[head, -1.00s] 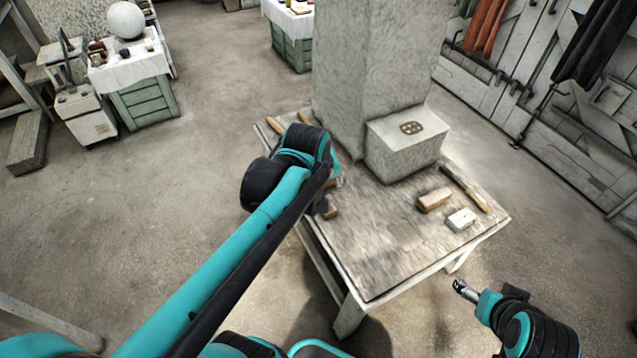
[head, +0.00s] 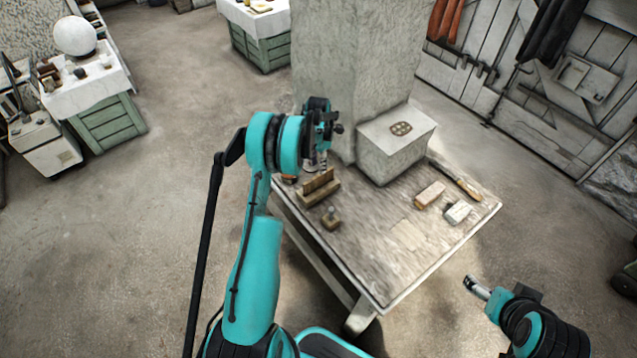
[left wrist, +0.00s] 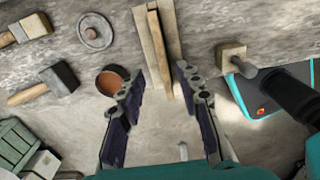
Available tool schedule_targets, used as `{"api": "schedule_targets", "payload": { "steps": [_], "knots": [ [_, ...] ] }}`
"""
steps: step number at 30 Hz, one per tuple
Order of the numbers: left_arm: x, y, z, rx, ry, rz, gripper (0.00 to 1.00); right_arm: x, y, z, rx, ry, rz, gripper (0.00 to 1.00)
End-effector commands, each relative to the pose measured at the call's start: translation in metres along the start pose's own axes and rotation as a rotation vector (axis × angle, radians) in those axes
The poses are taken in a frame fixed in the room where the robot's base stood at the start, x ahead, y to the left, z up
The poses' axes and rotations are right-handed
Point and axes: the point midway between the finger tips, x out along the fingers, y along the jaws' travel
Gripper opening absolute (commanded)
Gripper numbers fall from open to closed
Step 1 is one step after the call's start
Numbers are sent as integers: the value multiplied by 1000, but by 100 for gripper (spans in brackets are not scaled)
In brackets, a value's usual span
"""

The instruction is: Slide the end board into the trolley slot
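My left gripper (left wrist: 162,98) is open in the left wrist view, with nothing between its fingers. Just beyond the fingertips is a wooden piece (left wrist: 146,40) with a thin upright board (left wrist: 158,58) along it, roughly in line with the finger gap. In the head view this piece (head: 318,195) with its upright board (head: 318,180) stands on the left part of the table, below my left gripper (head: 319,163). I cannot tell whether this is the end board in a stand. No trolley or slot can be made out clearly. My right gripper (head: 473,284) is off the table's right front side, too small to read.
A knobbed block (head: 331,218) sits in front of the wooden piece. A reddish round pot (left wrist: 110,82), mallets (left wrist: 45,85) and a disc (left wrist: 95,32) lie close by. A column (head: 345,60) and plaster block (head: 397,150) stand behind. The table's front middle is clear.

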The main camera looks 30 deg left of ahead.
Motion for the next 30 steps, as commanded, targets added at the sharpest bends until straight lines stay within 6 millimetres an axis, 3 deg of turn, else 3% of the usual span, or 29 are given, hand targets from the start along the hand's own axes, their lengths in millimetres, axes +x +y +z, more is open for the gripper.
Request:
{"api": "schedule_targets", "payload": {
  "steps": [17, 25, 29, 30],
  "knots": [
    [74, -4, -1, -6, 1, -1, 34, 26, 0, 19, 0, 0, 0, 84],
    [76, -4, -2, -6, 1, 0, 34, 26, 0, 18, 0, 0, 0, 84],
    [76, -4, -2, -6, 1, 0, 0, 26, 0, 18, 0, 0, 0, 84],
    [76, -4, -2, -6, 1, 0, 0, 26, 0, 18, 0, 0, 0, 84]
  ]
}}
